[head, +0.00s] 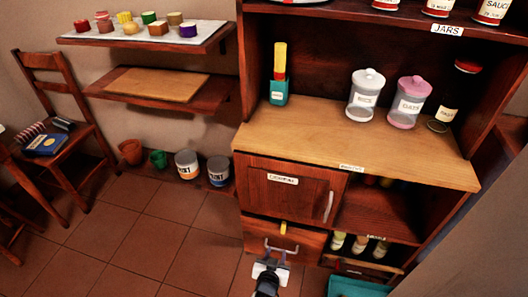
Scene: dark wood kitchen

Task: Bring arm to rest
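My gripper (275,259) is low in the head view, at the end of my arm, which enters from the bottom edge. It is in front of the lower drawer (308,243) of the dark wood cabinet. It overlaps the drawer's grey handle (282,249) in the picture. I cannot tell whether it touches the handle. The fingers are too small to show whether they are open or shut. No object is clearly visible in the gripper.
A small yellow thing (283,227) shows at the drawer's top edge. The cabinet door (285,190) above looks closed. A teal container (355,288) stands on the floor to the right. The tiled floor (130,235) at left is mostly clear; a chair (62,85) stands far left.

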